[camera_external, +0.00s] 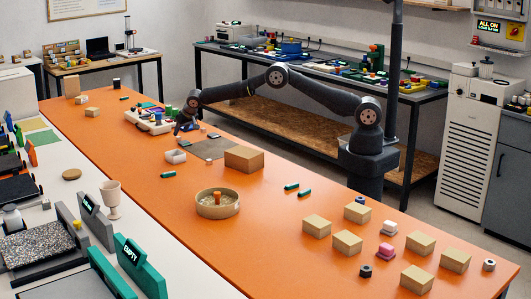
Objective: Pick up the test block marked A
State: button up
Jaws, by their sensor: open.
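My gripper (181,129) is open at the far part of the orange table (270,221), low beside a pale tray (150,124) of small coloured pieces. I see nothing held in it, but the jaws are small and dark here. No letter A is readable on any block, so I cannot tell which one is the test block. Small pieces lie near the gripper, such as a dark one (186,143) and a bluish one (214,136) by the grey mat (210,149).
A larger tan box (244,158) stands right of the mat, and a small white open box (176,156) left of it. A round tan bowl (217,205) sits nearer. Several tan boxes (347,243) and a pink piece (386,250) fill the near right. The table's front middle is clear.

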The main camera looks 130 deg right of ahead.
aim_at(179, 137)
jog(key=shift+s+d+f, duration=0.1)
jog(key=shift+d+f, duration=0.1)
jog(key=shift+f, duration=0.25)
jog(key=shift+d+f, duration=0.15)
jog(key=shift+f, duration=0.3)
jog(key=shift+x, duration=0.85)
grip_shut()
jog(key=shift+d+r, duration=0.1)
